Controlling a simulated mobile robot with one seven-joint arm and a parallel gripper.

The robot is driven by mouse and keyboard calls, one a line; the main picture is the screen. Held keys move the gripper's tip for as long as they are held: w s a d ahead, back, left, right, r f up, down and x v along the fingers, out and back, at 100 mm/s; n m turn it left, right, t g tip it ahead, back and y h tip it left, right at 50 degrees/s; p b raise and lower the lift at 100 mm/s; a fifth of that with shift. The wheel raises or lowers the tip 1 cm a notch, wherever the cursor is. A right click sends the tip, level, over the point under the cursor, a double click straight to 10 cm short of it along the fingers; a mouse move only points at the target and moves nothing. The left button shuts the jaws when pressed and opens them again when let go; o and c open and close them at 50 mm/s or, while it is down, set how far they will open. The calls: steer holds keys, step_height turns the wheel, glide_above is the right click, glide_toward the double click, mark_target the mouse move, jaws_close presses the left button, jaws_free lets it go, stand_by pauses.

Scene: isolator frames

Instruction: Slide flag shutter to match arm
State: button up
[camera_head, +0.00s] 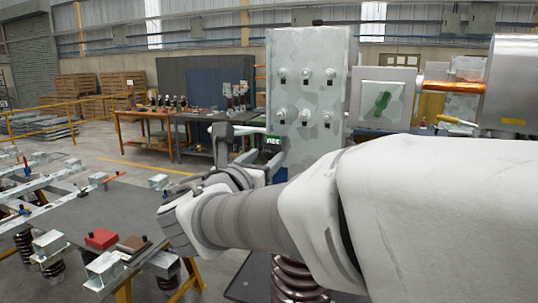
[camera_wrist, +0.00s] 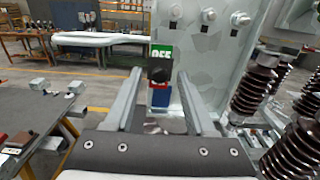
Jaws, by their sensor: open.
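The flag shutter is a small unit on the left edge of a pale mottled metal panel (camera_wrist: 222,60). In the wrist view it shows a green flag (camera_wrist: 161,49) with white letters, a black knob (camera_wrist: 158,71) and a blue patch (camera_wrist: 160,99) below. The letters are not sharp; they look like OFF. The green flag also shows in the head view (camera_head: 273,141). My gripper (camera_wrist: 160,73) is open, its two fingers on either side of the knob; contact cannot be told. A white arm (camera_wrist: 95,39) reaches level to the left of the panel.
Dark ribbed insulators (camera_wrist: 254,85) stand right of my gripper. A dark table (camera_head: 100,215) with metal brackets and a red block (camera_head: 101,239) is at the left. A workbench (camera_head: 150,115) stands behind. My arm covers the lower right of the head view.

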steer(key=shift+w, duration=0.2)
jaws_close()
stand_by(0.3)
stand_by(1.2)
